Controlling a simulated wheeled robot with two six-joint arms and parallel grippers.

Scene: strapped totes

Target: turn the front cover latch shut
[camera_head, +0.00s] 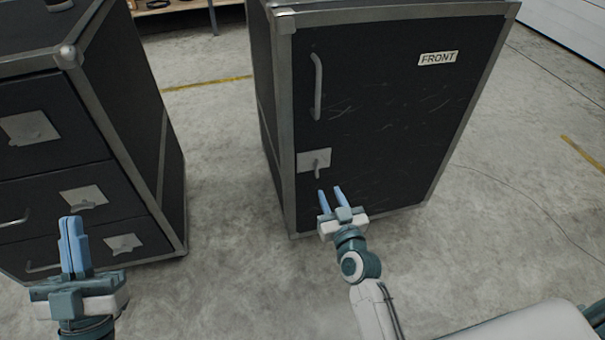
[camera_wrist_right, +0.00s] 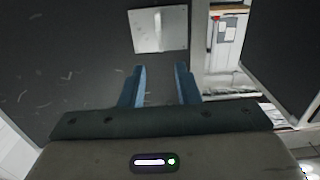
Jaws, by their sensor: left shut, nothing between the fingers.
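The black case (camera_head: 390,110) with metal edges stands upright with its front cover, labelled FRONT (camera_head: 438,58), facing me. The latch (camera_head: 316,166) is a small handle on a light plate (camera_head: 306,160) at the cover's lower left; its lever points downward. The plate also shows at the top of the right wrist view (camera_wrist_right: 174,28). My right gripper (camera_head: 330,190) is open and empty, just below the latch and apart from it. In the right wrist view its fingers (camera_wrist_right: 160,72) point toward the plate. My left gripper (camera_head: 71,222) is shut and empty, in front of the drawer case at left.
A second black case (camera_head: 125,110) with drawers and light latch plates stands at the left. A vertical bar handle (camera_head: 317,86) sits above the latch on the front cover. Bare concrete floor (camera_head: 220,200) lies between the cases.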

